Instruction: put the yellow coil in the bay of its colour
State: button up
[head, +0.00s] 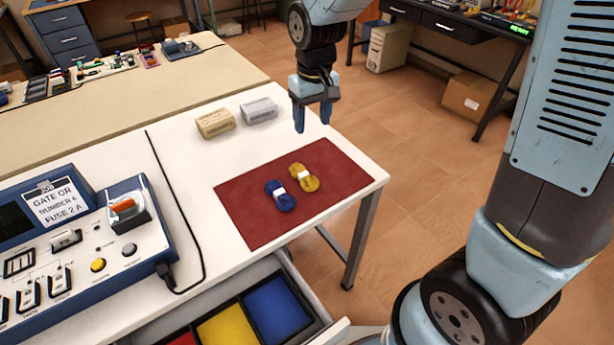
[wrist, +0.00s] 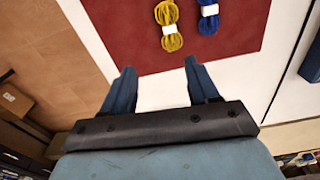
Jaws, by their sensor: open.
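The yellow coil (head: 304,178), with a white band, lies on a dark red mat (head: 240,217) on the white table. A blue coil (head: 281,196) with a white band lies beside it. Both also show in the wrist view, the yellow coil (wrist: 169,26) nearer the middle and the blue coil (wrist: 208,17) to its right. My gripper (head: 313,117) is open and empty, above the table near the mat's far edge, apart from both coils. An open drawer below the table's front edge has a yellow bay (head: 228,326), a blue bay (head: 275,307) and a partly visible red bay (head: 183,340).
Two small labelled blocks, one tan (head: 215,123) and one grey (head: 259,110), stand behind the mat. A blue-and-white control panel (head: 85,250) with a black cable (head: 190,215) takes up the left. The table ends just right of the mat.

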notch_tip(320, 180, down, 2)
jog(key=a, duration=0.2)
send_over(303, 173)
jog(key=shift+n, duration=0.3)
jog(key=f, duration=0.9)
jog(key=shift+a+f, duration=0.2)
jog(key=shift+a, duration=0.05)
jog(key=shift+s+d+f, duration=0.1)
jog(key=shift+d+f, duration=0.05)
jog(key=shift+f, duration=1.2)
jog(key=shift+d+f, duration=0.15)
jog(key=shift+f, duration=1.15)
grip_shut()
jog(key=shift+r, duration=0.1)
